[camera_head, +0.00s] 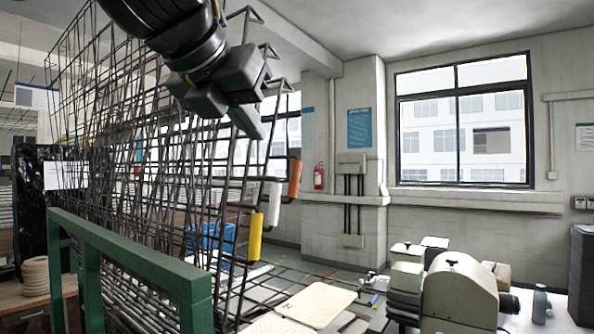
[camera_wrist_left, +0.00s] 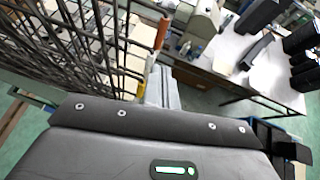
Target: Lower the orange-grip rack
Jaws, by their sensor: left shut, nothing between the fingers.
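Several dark wire-grid racks (camera_head: 150,150) stand close together, raised and slightly tilted, at the left of the head view. The orange grip (camera_head: 295,178) sits at the right edge of the farthest rack; it also shows in the left wrist view (camera_wrist_left: 161,33). A white grip (camera_head: 273,205) and a yellow grip (camera_head: 256,236) sit nearer and lower on other racks. My left gripper (camera_head: 250,122) is shut and empty, above and left of the orange grip in the picture, overlapping the racks' upper right edges. Whether it touches any wire cannot be told. My right gripper is not in view.
A green metal frame (camera_head: 130,258) stands in front of the racks at lower left. Cream-coloured machines (camera_head: 460,290) stand on a bench at lower right. A blue crate (camera_head: 208,240) shows behind the wires. Open air lies right of the grips.

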